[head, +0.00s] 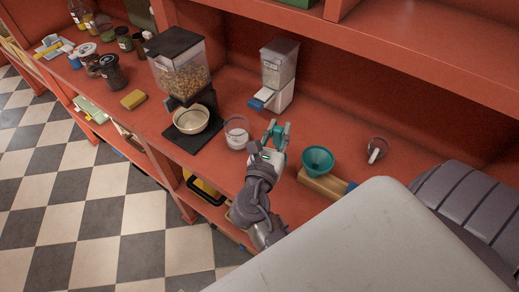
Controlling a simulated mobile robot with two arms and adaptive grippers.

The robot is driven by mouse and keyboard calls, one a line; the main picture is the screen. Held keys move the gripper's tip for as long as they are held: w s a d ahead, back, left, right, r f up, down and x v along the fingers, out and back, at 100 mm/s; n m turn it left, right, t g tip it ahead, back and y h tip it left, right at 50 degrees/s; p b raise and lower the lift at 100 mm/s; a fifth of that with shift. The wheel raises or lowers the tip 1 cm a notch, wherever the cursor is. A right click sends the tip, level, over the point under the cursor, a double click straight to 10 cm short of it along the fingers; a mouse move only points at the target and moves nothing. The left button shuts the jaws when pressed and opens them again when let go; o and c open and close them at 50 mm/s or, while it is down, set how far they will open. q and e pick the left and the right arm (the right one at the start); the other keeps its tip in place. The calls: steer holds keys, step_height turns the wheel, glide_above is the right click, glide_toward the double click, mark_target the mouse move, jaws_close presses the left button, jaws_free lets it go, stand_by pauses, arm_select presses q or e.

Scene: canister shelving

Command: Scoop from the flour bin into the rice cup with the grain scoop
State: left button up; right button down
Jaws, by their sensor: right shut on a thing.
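My right gripper (278,133) is over the red counter, just right of a clear cup (236,133) with white contents. It is shut on a small teal thing, probably the grain scoop, mostly hidden between the fingers. I cannot tell whether this clear cup is the rice cup. A clear dispenser bin (280,68) with pale contents and a blue tray stands behind the gripper. It may be the flour bin, but its label is unreadable. A glass (377,150) with a white object in it is farther right. My left gripper is not in view.
A teal funnel (318,160) stands on a wooden block (322,184) right of the gripper. A cereal dispenser (181,68) with a bowl (191,119) stands to the left. Jars (112,72) and a yellow sponge (133,99) lie farther left. A red shelf (400,45) overhangs the back.

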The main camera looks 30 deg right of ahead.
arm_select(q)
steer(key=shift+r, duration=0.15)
arm_select(e)
steer(key=s+d+r, duration=0.3)
steer(key=s+r, duration=0.1)
steer(key=s, duration=0.1)
steer(key=shift+d+r, duration=0.25)
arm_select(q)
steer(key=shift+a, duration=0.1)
arm_select(e)
steer(key=shift+a+f, duration=0.1)
stand_by(0.4)
